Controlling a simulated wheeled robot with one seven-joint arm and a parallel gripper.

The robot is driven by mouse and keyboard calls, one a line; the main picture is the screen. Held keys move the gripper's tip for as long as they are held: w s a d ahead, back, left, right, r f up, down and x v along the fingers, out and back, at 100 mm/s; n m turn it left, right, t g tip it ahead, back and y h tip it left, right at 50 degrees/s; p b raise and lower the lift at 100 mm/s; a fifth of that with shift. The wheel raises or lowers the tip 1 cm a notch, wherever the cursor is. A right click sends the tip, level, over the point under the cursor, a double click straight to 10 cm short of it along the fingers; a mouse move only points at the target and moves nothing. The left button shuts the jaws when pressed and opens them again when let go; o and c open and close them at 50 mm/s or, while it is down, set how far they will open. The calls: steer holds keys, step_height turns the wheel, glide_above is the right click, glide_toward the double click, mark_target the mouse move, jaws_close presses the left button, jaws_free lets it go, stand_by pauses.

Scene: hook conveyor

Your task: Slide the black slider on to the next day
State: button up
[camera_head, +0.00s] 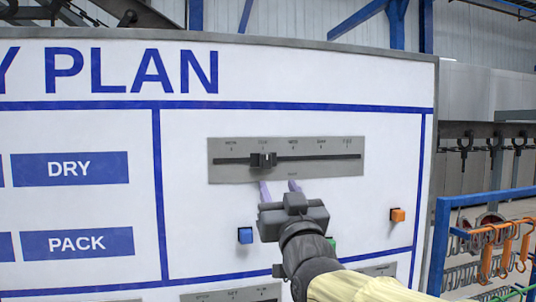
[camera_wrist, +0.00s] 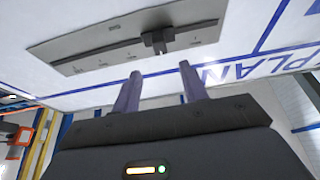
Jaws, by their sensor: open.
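The black slider (camera_head: 263,160) sits in the dark slot of a grey plate (camera_head: 225,173) on the white board, at the second of the small day marks counted from the left. The marks' lettering is tiny and hard to read. My gripper (camera_head: 279,187) is open and empty just below the plate, its two purple fingers pointing up towards it, slightly right of the slider. In the wrist view, which is upside down, the slider (camera_wrist: 157,40) stands out beyond the gap between the two fingertips (camera_wrist: 160,72), with no contact visible.
The board has a blue block (camera_head: 245,235) at lower left of my gripper and an orange block (camera_head: 397,215) at right. A green piece is partly hidden behind my wrist. A blue rack (camera_head: 443,225) with orange hooks stands right of the board.

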mark_target(267, 162)
steer(key=p+x, duration=0.5)
steer(key=x, duration=0.4)
steer(key=shift+w+a+r, duration=0.1)
steer(key=shift+w+r, duration=0.2)
steer(key=shift+w+a+p, duration=0.15)
steer(key=shift+w+p, duration=0.25)
steer(key=shift+w, duration=0.15)
steer(key=shift+s, duration=0.1)
jaws_close()
